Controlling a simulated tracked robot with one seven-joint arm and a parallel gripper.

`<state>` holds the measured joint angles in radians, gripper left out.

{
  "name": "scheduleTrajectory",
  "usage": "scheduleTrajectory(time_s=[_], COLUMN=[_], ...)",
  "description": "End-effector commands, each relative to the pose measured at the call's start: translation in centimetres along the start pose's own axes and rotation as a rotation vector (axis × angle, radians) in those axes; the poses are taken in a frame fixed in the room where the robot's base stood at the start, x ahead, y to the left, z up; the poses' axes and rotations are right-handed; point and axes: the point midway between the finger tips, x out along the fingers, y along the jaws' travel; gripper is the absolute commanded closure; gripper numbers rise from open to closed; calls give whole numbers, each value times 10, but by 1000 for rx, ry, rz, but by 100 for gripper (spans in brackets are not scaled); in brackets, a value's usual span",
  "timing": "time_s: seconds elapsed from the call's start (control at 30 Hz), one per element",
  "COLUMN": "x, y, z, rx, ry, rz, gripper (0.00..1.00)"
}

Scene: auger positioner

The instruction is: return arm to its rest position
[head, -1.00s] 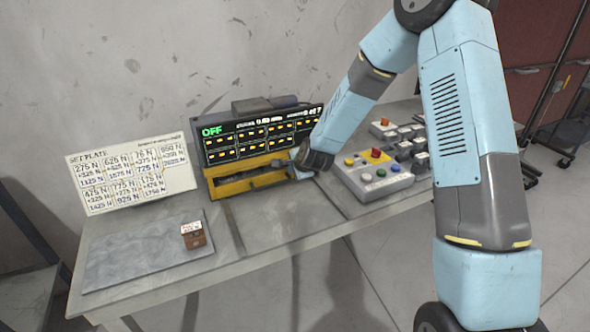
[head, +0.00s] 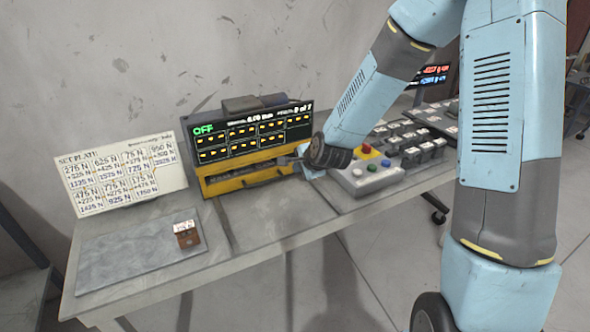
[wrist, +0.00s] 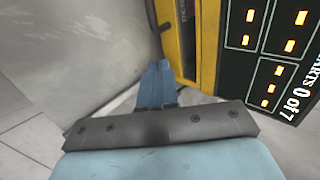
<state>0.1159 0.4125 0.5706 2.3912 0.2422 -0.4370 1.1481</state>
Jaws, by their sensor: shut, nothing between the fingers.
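My arm comes down from the upper right in the head view, and my gripper (head: 289,161) is at its end, in front of the right part of the yellow auger unit (head: 240,183). In the wrist view my gripper (wrist: 158,68) shows two blue fingers side by side, shut with nothing between them. The yellow frame (wrist: 180,42) and the black display (wrist: 268,60) lie beyond and to the right of the fingers there. In the head view the display (head: 250,137) reads OFF. Whether the fingers touch the unit cannot be told.
A set plate sign (head: 122,172) leans at the left of the table. A small brown block (head: 187,238) lies on a grey mat (head: 130,255). A button box (head: 365,178) and several grey blocks (head: 415,152) stand to the right. The table front (head: 275,215) is clear.

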Motion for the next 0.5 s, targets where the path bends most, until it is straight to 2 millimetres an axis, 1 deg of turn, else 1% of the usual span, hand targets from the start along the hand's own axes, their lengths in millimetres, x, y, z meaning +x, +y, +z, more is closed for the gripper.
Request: scheduleTrajectory(time_s=[0.17,0.27,0.37,0.5], x=[-10,-17,-32,-64], y=[0,-2,-7,-14], z=[-1,-4,-10,-23], rx=[-4,-36,-108,-245], ry=[2,7,18,39], rz=[2,9,26,67], gripper=[100,100,100,100])
